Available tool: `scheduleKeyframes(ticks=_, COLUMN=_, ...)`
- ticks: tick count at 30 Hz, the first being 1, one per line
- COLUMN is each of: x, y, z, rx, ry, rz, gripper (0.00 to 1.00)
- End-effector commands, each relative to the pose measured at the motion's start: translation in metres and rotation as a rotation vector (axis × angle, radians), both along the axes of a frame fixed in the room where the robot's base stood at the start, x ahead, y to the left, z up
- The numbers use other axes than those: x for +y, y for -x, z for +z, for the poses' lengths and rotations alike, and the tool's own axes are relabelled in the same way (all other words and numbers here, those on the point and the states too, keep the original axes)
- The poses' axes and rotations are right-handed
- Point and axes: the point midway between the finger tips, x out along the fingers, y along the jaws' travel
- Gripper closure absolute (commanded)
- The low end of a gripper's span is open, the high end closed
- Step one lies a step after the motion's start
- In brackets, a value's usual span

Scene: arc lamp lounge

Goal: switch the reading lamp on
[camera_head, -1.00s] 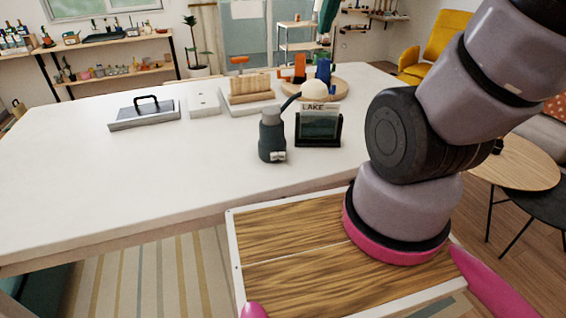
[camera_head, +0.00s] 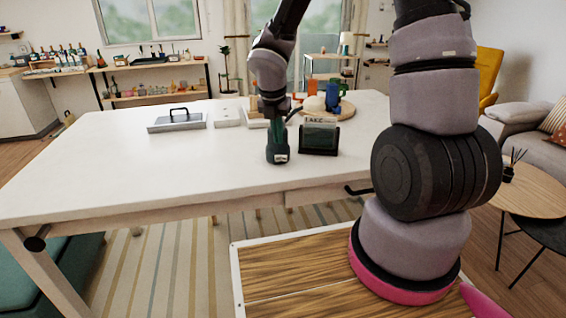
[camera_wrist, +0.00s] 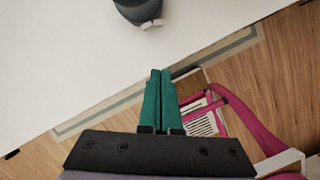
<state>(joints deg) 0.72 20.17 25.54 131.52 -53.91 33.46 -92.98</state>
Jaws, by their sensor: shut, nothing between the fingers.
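The reading lamp has a dark grey cylindrical base (camera_head: 277,154) standing on the white table, with a pale round shade (camera_head: 314,103) to its upper right. A small white switch piece (camera_head: 283,158) shows low on the base's front. In the wrist view, the base (camera_wrist: 136,10) is cut by the top edge, and the white switch (camera_wrist: 152,24) sticks out from it. My gripper (camera_wrist: 160,73) has teal fingers, shut and empty, pointing toward the lamp with a gap in the picture. In the head view, my gripper (camera_head: 273,128) overlaps the upper lamp base; contact cannot be told.
A grey tray with a black handle (camera_head: 178,121) and a white block (camera_head: 227,117) lie farther left. The table's left front (camera_head: 120,180) is clear.

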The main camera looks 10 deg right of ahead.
Motion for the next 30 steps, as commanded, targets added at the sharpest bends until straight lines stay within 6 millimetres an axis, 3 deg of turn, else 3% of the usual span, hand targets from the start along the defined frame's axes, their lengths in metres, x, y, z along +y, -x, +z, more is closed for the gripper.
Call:
scheduleKeyframes(ticks=17, x=0.003, y=-0.002, z=-0.014, rx=0.012, ry=0.005, rz=0.051, gripper=1.00)
scheduleKeyframes(ticks=30, x=-0.006, y=-0.018, z=-0.093, rx=0.014, ry=0.006, rz=0.050, gripper=1.00)
